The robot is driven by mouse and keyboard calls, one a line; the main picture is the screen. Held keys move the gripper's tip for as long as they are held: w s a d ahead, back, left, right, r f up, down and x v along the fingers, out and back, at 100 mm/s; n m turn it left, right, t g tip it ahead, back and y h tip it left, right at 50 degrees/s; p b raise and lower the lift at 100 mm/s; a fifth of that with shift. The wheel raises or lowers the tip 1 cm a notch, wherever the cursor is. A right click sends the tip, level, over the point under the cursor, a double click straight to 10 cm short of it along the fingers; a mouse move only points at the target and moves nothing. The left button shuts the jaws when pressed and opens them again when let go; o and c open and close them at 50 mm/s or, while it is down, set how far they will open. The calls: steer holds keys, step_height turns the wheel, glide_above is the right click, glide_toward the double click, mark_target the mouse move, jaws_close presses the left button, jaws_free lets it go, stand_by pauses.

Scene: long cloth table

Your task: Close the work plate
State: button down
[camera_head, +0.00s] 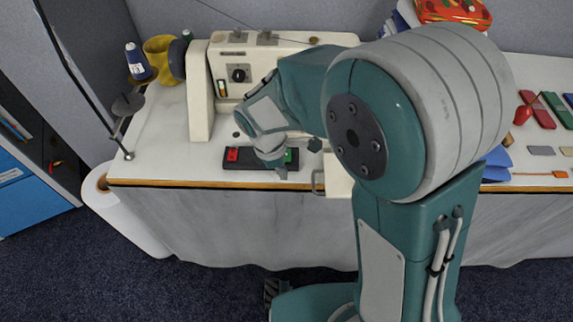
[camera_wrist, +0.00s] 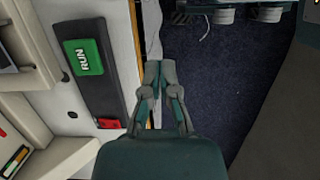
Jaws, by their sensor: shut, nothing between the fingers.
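The work plate (camera_head: 337,182) appears to be the cream panel with a metal handle (camera_head: 316,183) at the table's front edge, right of the control strip. My arm hides its right part, and I cannot tell how far it is open. My gripper (camera_head: 282,173) is shut and empty over the front edge, just left of the handle and in front of the strip. In the wrist view my gripper (camera_wrist: 160,66) has its fingertips together beside the table edge, above the floor. I cannot clearly make out the plate there.
A cream sewing machine (camera_head: 225,65) stands behind. The black control strip (camera_head: 262,166) has a red button (camera_head: 232,155) and a green RUN button (camera_wrist: 84,56). Cloths and small items lie right.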

steer(key=d+f, duration=0.5)
steer(key=f, duration=0.1)
steer(key=shift+s+d, duration=0.1)
steer(key=shift+d, duration=0.25)
steer(key=shift+a, duration=0.1)
